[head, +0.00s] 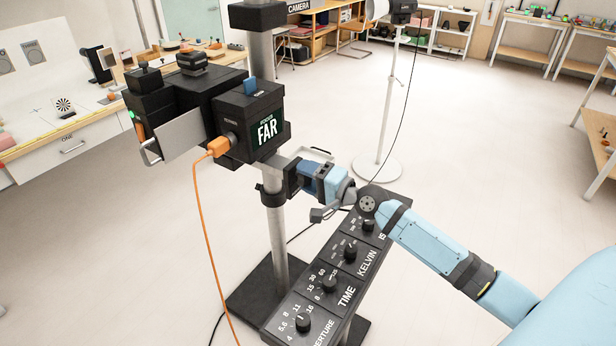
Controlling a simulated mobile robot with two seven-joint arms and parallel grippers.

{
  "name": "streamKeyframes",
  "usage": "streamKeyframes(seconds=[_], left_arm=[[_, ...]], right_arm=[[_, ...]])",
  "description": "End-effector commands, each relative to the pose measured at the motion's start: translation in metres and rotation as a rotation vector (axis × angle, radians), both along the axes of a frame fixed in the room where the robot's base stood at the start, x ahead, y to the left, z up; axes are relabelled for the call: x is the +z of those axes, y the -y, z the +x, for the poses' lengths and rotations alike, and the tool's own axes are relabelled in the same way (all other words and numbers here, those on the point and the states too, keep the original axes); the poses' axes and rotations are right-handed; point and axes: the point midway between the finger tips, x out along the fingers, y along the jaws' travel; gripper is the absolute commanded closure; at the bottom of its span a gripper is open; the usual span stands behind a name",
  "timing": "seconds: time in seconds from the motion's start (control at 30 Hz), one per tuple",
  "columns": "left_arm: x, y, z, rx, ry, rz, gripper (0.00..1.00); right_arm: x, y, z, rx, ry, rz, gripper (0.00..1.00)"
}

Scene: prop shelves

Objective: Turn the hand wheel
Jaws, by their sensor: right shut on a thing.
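The camera column (280,240) stands upright left of centre and carries a black camera box marked FAR (266,132). My right gripper (283,182) is at the column, just below the camera box, with its arm reaching in from the right. It is shut on the hand wheel. The wheel is hidden, or too small to tell apart from the dark parts at the gripper. My left gripper is not in view.
A sloped control panel (318,296) with several black knobs lies below my right arm. An orange cable (203,235) hangs from the camera box. A white lamp stand (377,168) is behind. Benches line the walls; the floor at right is clear.

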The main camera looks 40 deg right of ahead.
Motion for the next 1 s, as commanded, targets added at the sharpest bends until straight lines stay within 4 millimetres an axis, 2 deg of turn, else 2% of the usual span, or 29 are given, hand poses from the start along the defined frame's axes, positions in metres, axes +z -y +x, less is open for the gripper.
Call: streamKeyframes(seconds=[0.1, 0.13, 0.2, 0.23, 0.5, 0.63, 1.0], left_arm=[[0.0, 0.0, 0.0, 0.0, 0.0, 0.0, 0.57], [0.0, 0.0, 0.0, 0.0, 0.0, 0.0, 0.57], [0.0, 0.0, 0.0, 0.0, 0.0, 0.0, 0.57], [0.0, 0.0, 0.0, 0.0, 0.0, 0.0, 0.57], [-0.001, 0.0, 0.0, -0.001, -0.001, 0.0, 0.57], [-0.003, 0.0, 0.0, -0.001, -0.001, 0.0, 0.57], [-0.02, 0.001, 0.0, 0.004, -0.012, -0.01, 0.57]], right_arm=[[0.0, 0.0, 0.0, 0.0, 0.0, 0.001, 0.7], [0.0, 0.0, 0.0, 0.0, 0.0, 0.001, 0.4], [0.0, 0.0, 0.0, 0.0, 0.0, 0.001, 0.24], [0.0, 0.0, 0.0, 0.0, 0.0, 0.001, 0.21], [0.0, 0.0, -0.001, 0.0, -0.001, 0.002, 0.21], [-0.002, 0.005, -0.009, -0.001, -0.002, 0.001, 0.21], [-0.005, 0.03, -0.073, 0.001, -0.004, -0.003, 0.21]])
